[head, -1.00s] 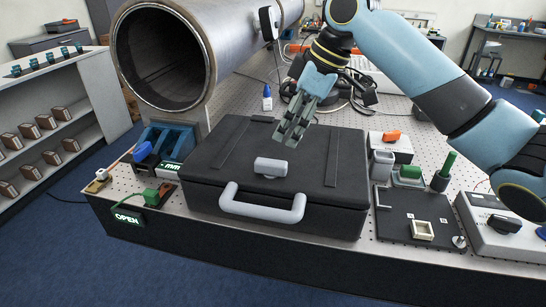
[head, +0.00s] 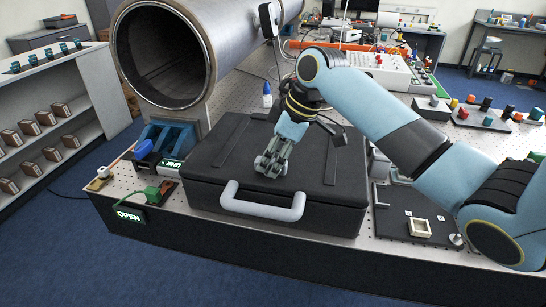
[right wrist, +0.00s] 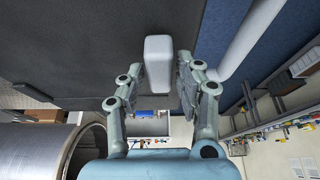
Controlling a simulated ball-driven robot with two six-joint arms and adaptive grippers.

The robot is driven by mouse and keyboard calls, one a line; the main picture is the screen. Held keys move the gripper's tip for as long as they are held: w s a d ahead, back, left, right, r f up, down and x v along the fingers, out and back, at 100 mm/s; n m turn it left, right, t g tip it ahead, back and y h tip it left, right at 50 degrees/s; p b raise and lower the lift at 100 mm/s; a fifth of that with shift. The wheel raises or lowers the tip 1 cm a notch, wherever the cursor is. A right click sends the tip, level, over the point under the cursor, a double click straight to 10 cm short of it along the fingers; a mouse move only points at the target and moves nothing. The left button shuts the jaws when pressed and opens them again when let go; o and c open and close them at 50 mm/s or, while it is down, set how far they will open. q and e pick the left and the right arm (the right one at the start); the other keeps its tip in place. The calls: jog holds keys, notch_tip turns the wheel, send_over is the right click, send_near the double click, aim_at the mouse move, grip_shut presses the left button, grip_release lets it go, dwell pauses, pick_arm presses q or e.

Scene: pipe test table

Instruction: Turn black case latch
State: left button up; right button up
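The black case (head: 215,165) lies shut on the table, with a light grey handle (head: 262,205) on its front. Its small light grey latch (right wrist: 158,62) shows in the right wrist view, lying between the lines of my two fingers and just ahead of them. My right gripper (head: 270,165) points down over the front middle of the lid and hides the latch in the head view. In the right wrist view its fingers (right wrist: 158,88) are apart with a gap on both sides of the latch, and I cannot tell whether either touches it. My left gripper is out of view.
A large metal pipe (head: 215,60) stands behind the case at left. A blue holder (head: 170,140) and a green OPEN sign (head: 129,216) are left of the case. A black board (head: 400,215) with a cream square frame (head: 420,228) is to its right.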

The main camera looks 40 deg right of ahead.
grip_shut()
